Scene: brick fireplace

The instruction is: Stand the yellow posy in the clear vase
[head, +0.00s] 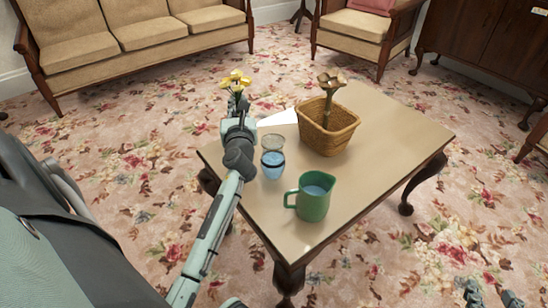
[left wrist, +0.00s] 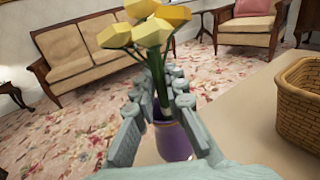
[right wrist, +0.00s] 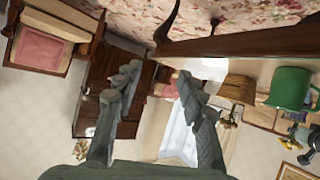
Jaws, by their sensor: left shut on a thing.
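The yellow posy (head: 236,78) is upright in my left gripper (head: 238,103), at the table's far left corner. The clear vase (head: 273,163), with bluish water, stands on the table close to the right of my left arm. My right gripper (head: 488,298) is at the lower right, off the table; its fingers (right wrist: 158,88) are apart and empty.
The wooden table (head: 385,130) also holds a green jug (head: 314,200) in front of the clear vase and a wicker basket (head: 328,128) with a brown flower in it. A white flat thing (head: 280,118) lies behind the vase. The table's right side is clear.

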